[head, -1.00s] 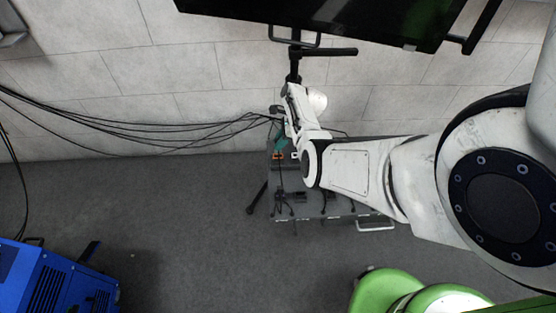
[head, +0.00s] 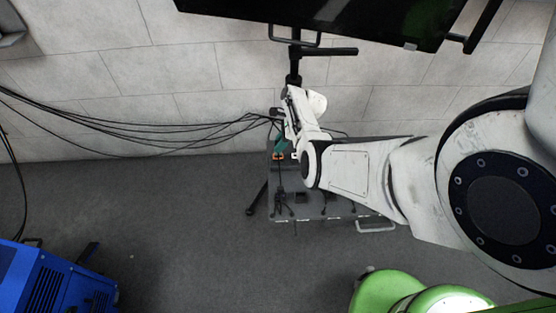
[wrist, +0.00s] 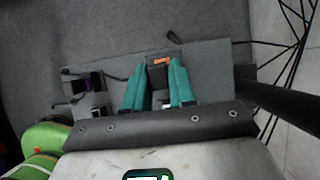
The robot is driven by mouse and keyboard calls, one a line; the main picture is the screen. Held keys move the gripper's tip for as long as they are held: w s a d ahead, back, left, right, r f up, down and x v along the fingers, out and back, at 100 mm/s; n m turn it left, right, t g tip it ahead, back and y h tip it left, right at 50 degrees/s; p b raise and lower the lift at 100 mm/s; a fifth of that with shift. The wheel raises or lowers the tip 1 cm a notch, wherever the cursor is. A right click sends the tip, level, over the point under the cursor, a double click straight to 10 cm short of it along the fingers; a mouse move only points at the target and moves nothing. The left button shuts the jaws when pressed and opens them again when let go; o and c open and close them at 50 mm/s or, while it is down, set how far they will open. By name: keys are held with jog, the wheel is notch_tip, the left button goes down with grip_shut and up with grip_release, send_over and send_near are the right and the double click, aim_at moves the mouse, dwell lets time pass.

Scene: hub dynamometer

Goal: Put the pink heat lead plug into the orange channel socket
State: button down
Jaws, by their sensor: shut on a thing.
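My gripper (wrist: 158,68) has two teal fingers, shut on a dark block (wrist: 157,77) between them in the wrist view. This looks like the plug's body, but I see no pink on it. The orange channel socket (wrist: 161,60) shows as an orange patch just past the fingertips, in line with the dark block. Whether the two touch, I cannot tell. In the head view the teal fingers of my gripper (head: 281,146) are just above the orange socket (head: 278,156), over the grey bench. The held thing is mostly hidden there.
The grey bench (head: 315,211) carries dark parts and short leads near its front edge. Black cables (head: 190,127) run along the wall to the bench's back. A dark screen (head: 320,20) hangs above. A blue machine (head: 50,280) stands at lower left; open floor lies between.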

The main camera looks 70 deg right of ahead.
jog(key=shift+f, duration=0.25)
jog(key=shift+f+b, duration=0.35)
jog(key=shift+b, duration=0.15)
jog(key=shift+f+b, duration=0.8)
jog(key=shift+f, duration=0.1)
jog(key=shift+r, duration=0.1)
jog(key=c, duration=0.8)
grip_release()
jog(key=shift+c, duration=0.2)
jog(key=p+v, duration=0.3)
jog(key=v, duration=0.7)
jog(key=shift+r, duration=0.35)
jog(key=shift+s+d, duration=0.1)
jog(key=shift+s, duration=0.05)
